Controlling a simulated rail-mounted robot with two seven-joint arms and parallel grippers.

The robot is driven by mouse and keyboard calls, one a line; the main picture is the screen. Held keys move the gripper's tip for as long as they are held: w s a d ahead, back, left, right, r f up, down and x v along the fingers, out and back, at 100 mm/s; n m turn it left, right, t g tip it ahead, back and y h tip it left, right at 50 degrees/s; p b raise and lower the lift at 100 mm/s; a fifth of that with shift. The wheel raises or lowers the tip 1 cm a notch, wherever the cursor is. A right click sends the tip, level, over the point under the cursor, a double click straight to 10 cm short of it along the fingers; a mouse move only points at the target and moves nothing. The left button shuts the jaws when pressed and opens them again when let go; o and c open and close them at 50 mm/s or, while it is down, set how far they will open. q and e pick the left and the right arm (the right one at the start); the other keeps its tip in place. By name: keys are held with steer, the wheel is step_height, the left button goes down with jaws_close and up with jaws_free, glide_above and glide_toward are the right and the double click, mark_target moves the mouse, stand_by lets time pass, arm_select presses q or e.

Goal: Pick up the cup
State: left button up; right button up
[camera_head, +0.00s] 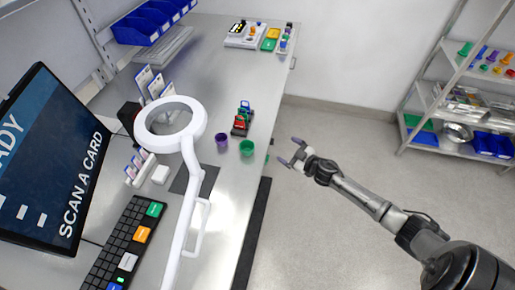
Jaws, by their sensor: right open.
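A purple cup (221,140) and a green cup (246,148) stand upright side by side on the metal bench, near its right edge. The task does not say which one is meant. My right gripper (287,152) is open and empty, off the bench's right edge over the floor. It is to the right of the green cup and apart from it. My left gripper is not in view.
A white ring magnifier (170,119) on a long arm stands left of the cups. A small rack with red and green parts (241,122) sits behind them. A monitor (45,165) and keyboard (125,240) are at left. Shelving (455,100) stands at far right.

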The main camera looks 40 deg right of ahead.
steer(key=a+r+y, duration=0.2)
steer(key=a+y, duration=0.3)
glide_toward(247, 146)
steer(key=shift+m+y, duration=0.4)
steer(key=w, duration=0.1)
steer(key=w+a+r, duration=0.1)
steer(key=w+a, duration=0.1)
steer(key=shift+w+a+r+b, duration=0.1)
steer(key=shift+a+r+b, duration=0.15)
steer(key=shift+b, duration=0.05)
steer(key=shift+f+b+x, duration=0.1)
steer(key=shift+b+x, duration=0.15)
steer(key=shift+x, duration=1.05)
steer(key=shift+f+b+x, duration=0.15)
steer(key=shift+b+x, duration=0.05)
steer(key=shift+x, duration=1.1)
steer(key=c, duration=1)
steer(key=shift+r, duration=0.4)
steer(key=shift+f+p+v, duration=0.2)
steer(key=shift+p+v, duration=0.2)
steer(key=shift+v, duration=4.1)
steer(key=shift+f+p+v, duration=0.2)
steer(key=shift+p+v, duration=0.15)
steer(key=shift+v, duration=4.15)
